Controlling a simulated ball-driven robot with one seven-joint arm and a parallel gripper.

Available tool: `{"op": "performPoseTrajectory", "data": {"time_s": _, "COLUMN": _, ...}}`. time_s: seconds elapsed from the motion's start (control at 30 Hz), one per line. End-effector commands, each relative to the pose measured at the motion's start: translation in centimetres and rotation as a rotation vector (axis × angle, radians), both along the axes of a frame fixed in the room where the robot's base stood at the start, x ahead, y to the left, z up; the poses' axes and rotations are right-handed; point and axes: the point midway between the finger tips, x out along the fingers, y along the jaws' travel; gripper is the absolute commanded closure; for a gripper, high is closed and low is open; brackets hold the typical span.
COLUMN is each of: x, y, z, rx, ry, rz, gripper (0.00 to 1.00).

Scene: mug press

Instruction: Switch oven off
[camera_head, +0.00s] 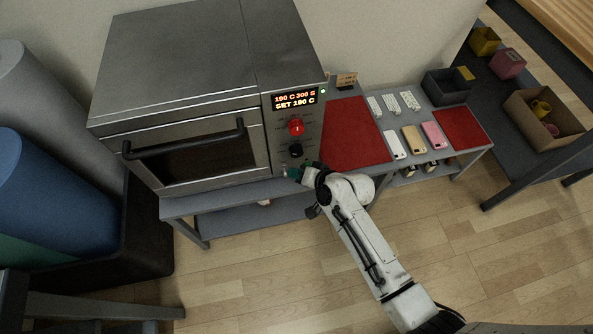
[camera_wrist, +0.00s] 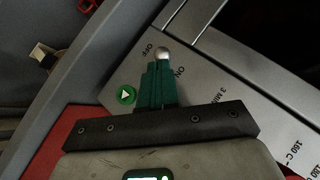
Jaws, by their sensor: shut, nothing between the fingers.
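The oven (camera_head: 190,60) is a steel box on a grey table, its door closed. Its display (camera_head: 294,99) is lit, and a small green lamp (camera_head: 323,91) glows beside it. A red knob (camera_head: 296,127) and a black knob (camera_head: 295,150) sit below. My gripper (camera_head: 291,172) is at the panel's lower end. In the wrist view its green fingers (camera_wrist: 161,68) are shut, with their tips right at a silver ball-ended switch (camera_wrist: 162,53) between the OFF and ON labels. I cannot tell whether they touch. A round green arrow button (camera_wrist: 126,95) is beside the fingers.
A red mat (camera_head: 355,133) lies right of the oven. Farther right are pale cases, a pink case (camera_head: 434,135), a dark bin (camera_head: 446,86) and another red mat (camera_head: 463,127). Large rolls stand at the left. The wooden floor in front is mostly clear.

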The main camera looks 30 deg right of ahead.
Motion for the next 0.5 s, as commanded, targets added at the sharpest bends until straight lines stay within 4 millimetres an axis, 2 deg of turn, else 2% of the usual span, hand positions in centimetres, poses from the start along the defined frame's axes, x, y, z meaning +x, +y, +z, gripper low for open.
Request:
{"op": "performPoseTrajectory", "data": {"time_s": 0.33, "x": -0.7, "y": 0.3, "z": -2.2, "rx": -0.06, "ry": -0.187, "rz": 0.001, "gripper": 1.0}}
{"op": "performPoseTrajectory", "data": {"time_s": 0.47, "x": -0.8, "y": 0.3, "z": -2.5, "rx": -0.085, "ry": -0.27, "rz": 0.0, "gripper": 1.0}}
{"op": "performPoseTrajectory", "data": {"time_s": 0.5, "x": -0.7, "y": 0.3, "z": -1.6, "rx": -0.088, "ry": -0.27, "rz": 0.0, "gripper": 1.0}}
